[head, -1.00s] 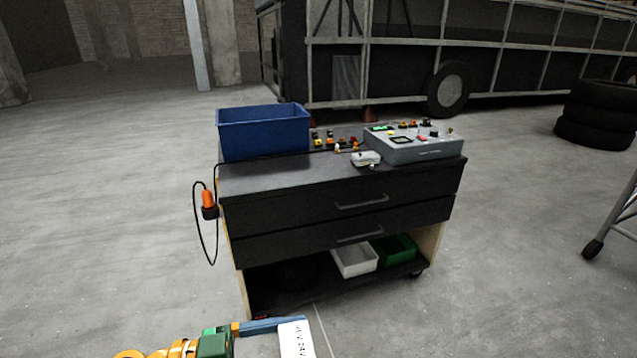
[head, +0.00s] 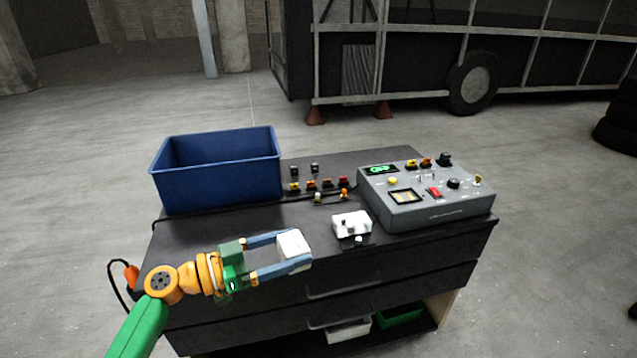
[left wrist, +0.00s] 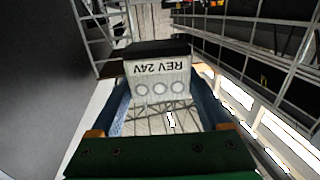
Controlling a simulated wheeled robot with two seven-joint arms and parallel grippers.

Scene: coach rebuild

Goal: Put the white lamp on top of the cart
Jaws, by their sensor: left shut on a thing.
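The white lamp (head: 293,246) is a small white block between the fingertips of my left gripper (head: 291,251). In the left wrist view the lamp (left wrist: 158,82) shows a face marked "REV 24V" with round marks, and the blue fingers close on its two sides. The cart (head: 415,268) is black, with two drawers and a dark top. In the head view the lamp overlaps the front part of the cart top, left of a small white device. I cannot tell its exact height above the top. My right gripper is not in view.
On the cart top stand a blue bin (head: 218,178) at left, a grey control box (head: 430,205) at right, several small coloured parts between them and the small white device (head: 352,224) near the front. Bare top lies along the front left and behind the small parts.

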